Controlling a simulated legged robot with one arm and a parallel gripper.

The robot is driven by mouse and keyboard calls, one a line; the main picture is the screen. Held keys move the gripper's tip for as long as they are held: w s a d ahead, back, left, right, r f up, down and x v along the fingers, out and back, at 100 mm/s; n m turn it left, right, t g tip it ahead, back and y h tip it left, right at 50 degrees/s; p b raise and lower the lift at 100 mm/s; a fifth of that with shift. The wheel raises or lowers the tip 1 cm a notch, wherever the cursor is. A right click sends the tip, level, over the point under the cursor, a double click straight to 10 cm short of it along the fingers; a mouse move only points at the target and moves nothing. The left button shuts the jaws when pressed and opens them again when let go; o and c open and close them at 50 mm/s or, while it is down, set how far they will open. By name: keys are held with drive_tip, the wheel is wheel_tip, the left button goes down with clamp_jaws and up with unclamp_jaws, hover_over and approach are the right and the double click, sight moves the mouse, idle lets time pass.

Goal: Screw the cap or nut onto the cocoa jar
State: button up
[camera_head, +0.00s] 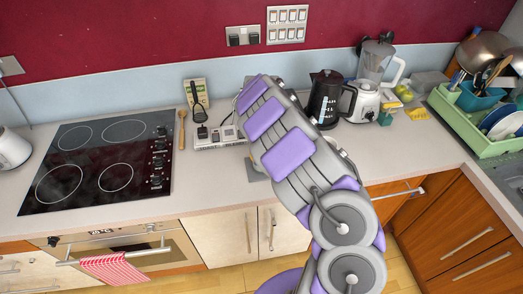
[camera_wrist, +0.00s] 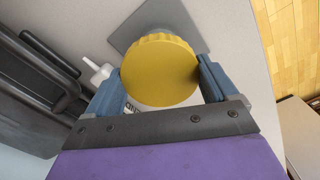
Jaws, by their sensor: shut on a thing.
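In the wrist view, a round yellow ribbed cap (camera_wrist: 160,70) sits between the two blue-grey fingers of my gripper (camera_wrist: 158,82). My gripper is shut on the cap. A white body with dark lettering, the cocoa jar (camera_wrist: 131,108), shows just below the cap's edge. The cap covers the jar's mouth and threads, so I cannot tell how they meet. In the head view my arm hides the gripper, the cap and the jar.
A grey square mat (camera_wrist: 138,16) lies on the counter by the cap. A black coffee pot (camera_head: 324,97) and a blender (camera_head: 372,75) stand right of my arm. A black hob (camera_head: 100,162) is left, with a wooden spoon (camera_head: 182,130) beside it. A green dish rack (camera_head: 470,133) stands far right.

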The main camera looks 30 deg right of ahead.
drive_tip(key=m, duration=0.4)
drive_tip(key=o, duration=0.9)
drive_tip(key=shift+o, duration=0.2)
drive_tip(key=shift+r+p, duration=1.2)
drive_tip(key=shift+r, duration=1.25)
